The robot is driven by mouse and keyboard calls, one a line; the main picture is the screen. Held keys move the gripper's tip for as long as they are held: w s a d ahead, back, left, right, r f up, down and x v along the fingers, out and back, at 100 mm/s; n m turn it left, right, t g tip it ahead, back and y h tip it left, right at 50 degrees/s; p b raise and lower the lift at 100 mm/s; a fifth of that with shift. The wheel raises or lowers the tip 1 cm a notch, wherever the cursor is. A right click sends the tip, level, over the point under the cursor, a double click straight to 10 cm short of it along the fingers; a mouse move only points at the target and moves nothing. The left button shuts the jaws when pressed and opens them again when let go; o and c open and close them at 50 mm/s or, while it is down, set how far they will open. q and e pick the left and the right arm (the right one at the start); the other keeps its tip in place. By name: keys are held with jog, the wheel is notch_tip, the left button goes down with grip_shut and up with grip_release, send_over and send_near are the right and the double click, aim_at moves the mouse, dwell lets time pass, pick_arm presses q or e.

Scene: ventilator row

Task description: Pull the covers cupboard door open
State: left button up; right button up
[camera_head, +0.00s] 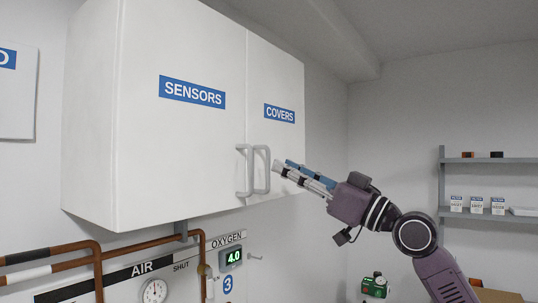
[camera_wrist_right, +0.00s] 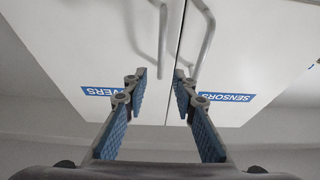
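The covers cupboard door (camera_head: 283,90) is the right-hand door of a white wall cupboard and is closed. Its blue COVERS label (camera_head: 279,113) faces me. Its grey bar handle (camera_head: 265,170) stands upright near the seam, close beside the sensors door handle (camera_head: 241,170). My right gripper (camera_head: 280,168) is just right of the covers handle, its fingers pointing at it. In the right wrist view the picture is upside down; the gripper (camera_wrist_right: 160,78) is open and empty, and the covers handle (camera_wrist_right: 161,35) lies beyond the fingertips. My left gripper is out of view.
The sensors door (camera_head: 180,130) is closed on the left. Below the cupboard are copper pipes (camera_head: 70,254), an AIR gauge (camera_head: 154,292) and an OXYGEN display (camera_head: 231,257). A grey shelf (camera_head: 490,160) with small boxes stands at the right. The space before the doors looks clear.

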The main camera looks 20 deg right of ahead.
aim_at(270, 160)
jog(key=p+x, duration=0.3)
jog(key=x, duration=0.3)
jog(key=shift+a+r, duration=0.1)
jog(key=shift+r, duration=0.05)
grip_shut()
